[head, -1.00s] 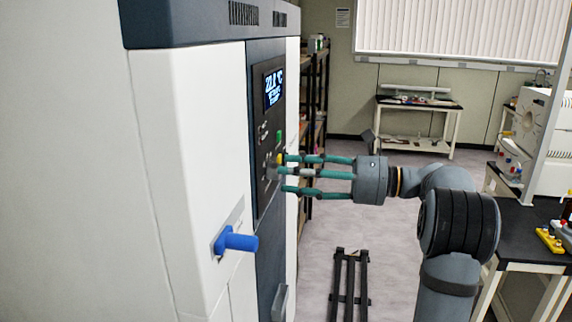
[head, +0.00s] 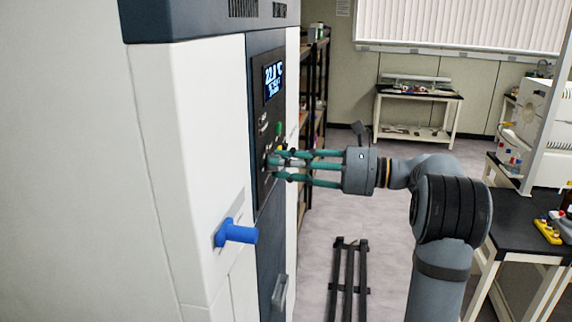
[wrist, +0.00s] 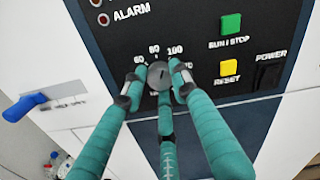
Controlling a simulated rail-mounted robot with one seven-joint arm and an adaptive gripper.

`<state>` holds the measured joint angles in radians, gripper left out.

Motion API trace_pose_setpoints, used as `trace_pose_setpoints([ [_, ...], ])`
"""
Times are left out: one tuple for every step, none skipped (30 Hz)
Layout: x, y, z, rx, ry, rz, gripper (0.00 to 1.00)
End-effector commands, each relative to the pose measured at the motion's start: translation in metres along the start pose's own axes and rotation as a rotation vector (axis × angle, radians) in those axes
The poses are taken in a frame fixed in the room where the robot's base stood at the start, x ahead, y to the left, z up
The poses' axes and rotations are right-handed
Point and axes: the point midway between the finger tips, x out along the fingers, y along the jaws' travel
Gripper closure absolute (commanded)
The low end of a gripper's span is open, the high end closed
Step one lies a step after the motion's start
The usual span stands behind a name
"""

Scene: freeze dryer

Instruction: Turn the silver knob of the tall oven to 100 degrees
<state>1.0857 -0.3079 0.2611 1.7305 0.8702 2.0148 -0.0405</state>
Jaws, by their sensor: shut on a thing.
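The tall oven (head: 190,130) stands at the left in the head view, with a dark control panel (head: 262,190). The silver knob (wrist: 158,73) shows in the wrist view, below the marks 60, 80 and 100. My gripper (wrist: 156,86) has three teal fingers around the knob, shut on it from the left, right and below. Which mark the knob points to is hard to tell. In the head view my gripper (head: 277,165) reaches the panel from the right, and its fingertips hide the knob there.
A lit display (head: 273,82) reads about 22 °C above the knob. Green RUN/STOP (wrist: 231,24) and yellow RESET (wrist: 229,68) buttons sit right of the knob. A blue handle (head: 236,233) sticks out of the oven front. A dark bench (head: 525,215) stands at the right.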

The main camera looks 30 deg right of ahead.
Motion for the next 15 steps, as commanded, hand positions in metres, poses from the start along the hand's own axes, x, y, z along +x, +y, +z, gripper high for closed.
trace_pose_setpoints([
  [-0.0002, 0.0002, -0.0006, 0.0, 0.002, 0.0, 0.85],
  [-0.0003, 0.0002, -0.0007, 0.0, 0.002, 0.0, 0.87],
  [-0.0003, 0.0002, -0.0007, 0.0, 0.002, 0.001, 0.89],
  [-0.0003, 0.0002, -0.0008, 0.0, 0.002, 0.001, 0.91],
  [-0.0003, 0.0003, -0.0008, 0.0, 0.002, 0.001, 0.93],
  [-0.0003, 0.0003, -0.0009, 0.0, 0.002, 0.001, 0.95],
  [-0.0003, 0.0003, -0.0009, 0.0, 0.002, 0.001, 0.97],
  [-0.0003, 0.0003, -0.0009, 0.0, 0.002, 0.001, 0.99],
  [-0.0003, 0.0003, -0.0009, 0.002, 0.003, 0.001, 0.99],
  [-0.0003, 0.0002, -0.0009, 0.009, 0.003, 0.001, 0.99],
  [-0.0002, 0.0001, -0.0007, 0.024, 0.002, 0.001, 0.99],
  [-0.0004, -0.0002, -0.0006, 0.056, 0.003, 0.0, 0.99],
  [0.0001, -0.0001, -0.0006, 0.088, 0.003, 0.001, 0.99],
  [-0.0001, -0.0002, -0.0006, 0.125, 0.004, 0.0, 0.99],
  [0.0, -0.0004, -0.0001, 0.175, 0.004, 0.0, 0.99],
])
